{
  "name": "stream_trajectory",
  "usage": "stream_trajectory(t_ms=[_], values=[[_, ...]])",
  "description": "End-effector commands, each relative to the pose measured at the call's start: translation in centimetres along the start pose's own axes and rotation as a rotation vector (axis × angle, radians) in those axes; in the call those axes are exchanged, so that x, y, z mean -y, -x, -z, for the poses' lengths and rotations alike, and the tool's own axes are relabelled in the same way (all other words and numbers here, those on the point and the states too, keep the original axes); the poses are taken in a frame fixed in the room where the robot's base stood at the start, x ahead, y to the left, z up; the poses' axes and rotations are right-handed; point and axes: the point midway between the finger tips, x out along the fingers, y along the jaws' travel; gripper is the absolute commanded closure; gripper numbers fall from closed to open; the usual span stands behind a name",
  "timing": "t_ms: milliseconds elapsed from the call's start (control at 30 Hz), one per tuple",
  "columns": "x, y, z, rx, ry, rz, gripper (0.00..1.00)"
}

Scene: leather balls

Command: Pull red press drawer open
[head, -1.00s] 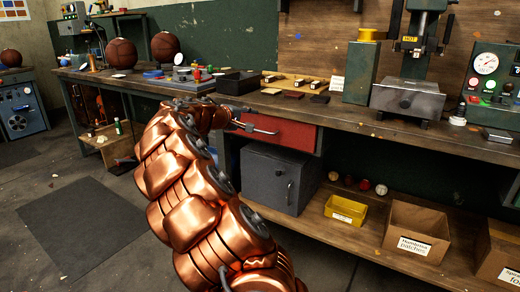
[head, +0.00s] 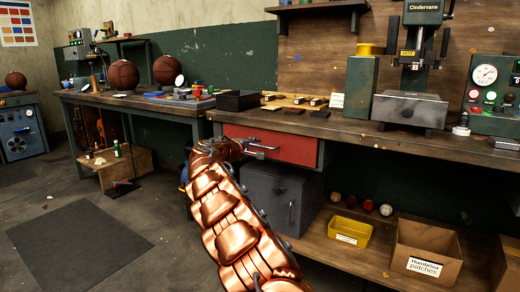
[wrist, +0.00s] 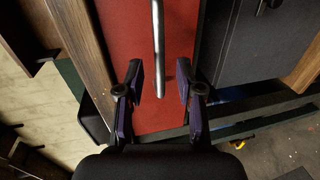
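The red drawer (head: 297,150) sits under the left end of the wooden workbench and looks closed. Its silver bar handle (head: 266,149) is on the front; in the wrist view the bar (wrist: 157,40) runs down across the red front (wrist: 115,30). My gripper (wrist: 160,82) is open, one dark finger on each side of the bar's near end, with gaps to both. In the head view my copper arm reaches up to the drawer's left part and hides some of it; the fingers are small there.
A grey cabinet (head: 276,200) with a handle stands below the drawer. A yellow bin (head: 347,231) and a cardboard box (head: 424,252) stand on the lower shelf. The press (head: 410,108) and a black tray (head: 238,100) are on the bench top (head: 345,128). Floor at the left is mostly clear.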

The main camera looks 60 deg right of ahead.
Motion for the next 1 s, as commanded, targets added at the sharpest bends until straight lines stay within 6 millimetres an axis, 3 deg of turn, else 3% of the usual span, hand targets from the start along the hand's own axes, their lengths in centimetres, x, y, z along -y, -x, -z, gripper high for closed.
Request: stream_trajectory(t_ms=[400, 933, 1000], values=[[0.1, -3.0, -0.1, 0.003, -0.002, 0.001, 0.63], [-0.1, -3.6, -0.2, 0.003, -0.002, -0.001, 0.63], [-0.1, -3.7, -0.2, 0.003, -0.002, -0.001, 0.7]])
